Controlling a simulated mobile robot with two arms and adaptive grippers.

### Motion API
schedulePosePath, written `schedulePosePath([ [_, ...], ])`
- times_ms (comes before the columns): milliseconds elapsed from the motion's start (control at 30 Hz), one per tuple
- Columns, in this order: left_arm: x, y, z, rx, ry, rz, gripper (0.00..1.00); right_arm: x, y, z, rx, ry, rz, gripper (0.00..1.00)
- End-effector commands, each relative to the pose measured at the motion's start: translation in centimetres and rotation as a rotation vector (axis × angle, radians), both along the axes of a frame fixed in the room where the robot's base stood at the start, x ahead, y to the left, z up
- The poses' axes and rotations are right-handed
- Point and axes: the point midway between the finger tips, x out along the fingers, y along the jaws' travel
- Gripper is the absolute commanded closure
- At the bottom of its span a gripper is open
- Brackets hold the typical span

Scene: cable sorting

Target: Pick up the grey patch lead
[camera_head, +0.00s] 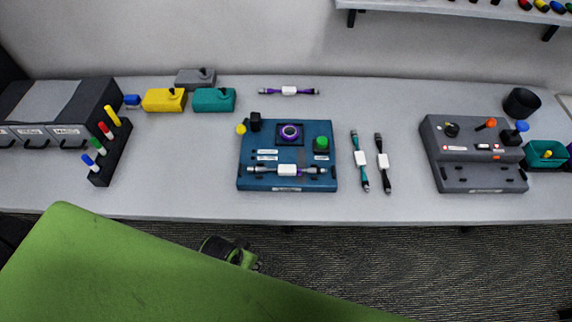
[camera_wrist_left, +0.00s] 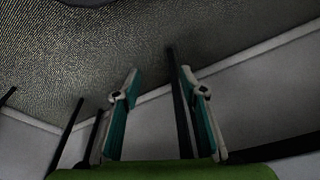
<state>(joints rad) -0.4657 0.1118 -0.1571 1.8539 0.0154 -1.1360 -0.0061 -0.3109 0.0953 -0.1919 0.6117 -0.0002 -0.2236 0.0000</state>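The grey patch lead (camera_head: 260,170) lies across the front of the blue board (camera_head: 245,183) on the bench. It has a white label in its middle and dark ends. My left gripper (camera_wrist_left: 160,88) shows in the left wrist view with its two teal-padded fingers apart and nothing between them. It is over the dark floor, with a table edge behind, and away from the lead. In the head view a dark and green part of mine shows below the bench edge, but no fingers can be made out. My right gripper is in neither view.
A purple lead (camera_head: 275,92) lies behind the board. A teal lead (camera_head: 362,172) and a black lead (camera_head: 380,146) lie right of it. A grey device (camera_head: 432,155) stands farther right, a marker rack (camera_head: 118,150) at left. Clear bench separates rack and board.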

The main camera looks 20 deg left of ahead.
Motion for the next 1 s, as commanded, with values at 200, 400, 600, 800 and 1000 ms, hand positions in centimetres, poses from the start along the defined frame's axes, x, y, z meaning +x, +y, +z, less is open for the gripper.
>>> schedulePosePath([
  [200,0.9,-0.2,8.8,-0.007,-0.035,-0.005,0.61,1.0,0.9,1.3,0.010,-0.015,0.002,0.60],
  [400,1.4,-1.1,15.4,-0.024,-0.064,-0.037,0.61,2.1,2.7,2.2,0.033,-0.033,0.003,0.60],
  [600,3.9,-4.8,19.8,-0.078,-0.084,-0.196,0.61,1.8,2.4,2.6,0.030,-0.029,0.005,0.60],
  [800,6.7,-8.0,21.0,-0.105,-0.083,-0.371,0.61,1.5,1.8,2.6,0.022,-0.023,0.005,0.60],
  [1000,10.4,-10.7,22.4,-0.095,-0.064,-0.600,0.61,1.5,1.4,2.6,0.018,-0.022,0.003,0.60],
])
